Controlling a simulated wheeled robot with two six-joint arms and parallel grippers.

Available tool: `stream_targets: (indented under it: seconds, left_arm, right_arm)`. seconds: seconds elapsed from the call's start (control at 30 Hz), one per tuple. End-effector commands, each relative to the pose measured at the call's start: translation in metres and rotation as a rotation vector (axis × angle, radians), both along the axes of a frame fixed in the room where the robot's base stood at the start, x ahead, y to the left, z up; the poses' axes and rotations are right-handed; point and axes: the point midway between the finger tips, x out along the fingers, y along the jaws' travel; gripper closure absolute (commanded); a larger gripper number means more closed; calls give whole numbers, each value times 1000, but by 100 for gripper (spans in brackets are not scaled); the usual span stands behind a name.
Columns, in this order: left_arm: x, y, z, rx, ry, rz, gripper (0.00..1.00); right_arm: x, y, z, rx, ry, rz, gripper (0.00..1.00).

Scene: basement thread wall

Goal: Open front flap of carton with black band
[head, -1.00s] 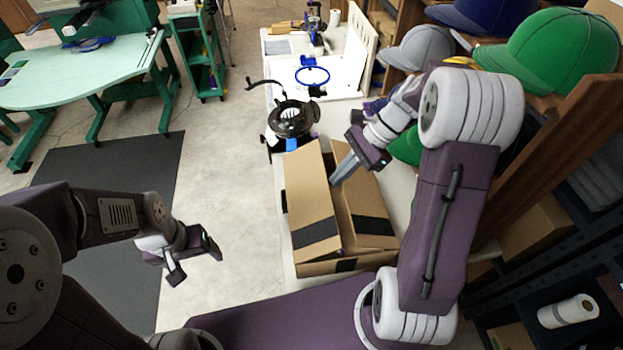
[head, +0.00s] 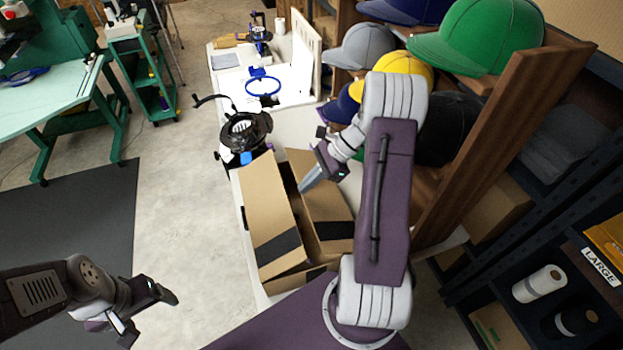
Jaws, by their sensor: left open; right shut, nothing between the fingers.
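The cardboard carton with the black band (head: 267,210) stands on the white counter in the middle of the head view. Its long left flap slants over the top, and a dark gap runs between it and the right flap (head: 328,205). My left gripper (head: 150,311) is open and empty, over the floor at the lower left, well apart from the carton.
A black cap hoop fixture (head: 243,133) stands just behind the carton. A white machine table (head: 290,92) with a blue hoop (head: 262,84) is farther back. A wooden cap shelf (head: 500,110) bounds the right side.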

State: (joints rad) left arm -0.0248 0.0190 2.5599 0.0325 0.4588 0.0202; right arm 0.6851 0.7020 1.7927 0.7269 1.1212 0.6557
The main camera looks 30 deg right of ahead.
Motion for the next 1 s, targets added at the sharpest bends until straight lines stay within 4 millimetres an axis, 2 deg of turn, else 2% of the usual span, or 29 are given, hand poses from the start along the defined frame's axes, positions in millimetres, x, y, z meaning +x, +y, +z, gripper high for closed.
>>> stream_targets:
  seconds: [0.2,0.4,0.77,0.87,1.0]
  left_arm:
    - [0,0,-2,0,0,0,21]
    - [0,0,-3,0,0,0,21]
    - [0,0,-1,0,0,0,21]
    - [0,0,7,0,0,0,21]
    - [0,0,27,0,0,0,21]
  right_arm:
    - [6,23,-27,1,1,2,100]
    - [8,30,-35,0,-1,2,100]
    - [8,31,-34,-4,0,2,100]
    - [8,32,-28,-19,5,2,100]
    - [10,38,-15,-71,17,4,100]
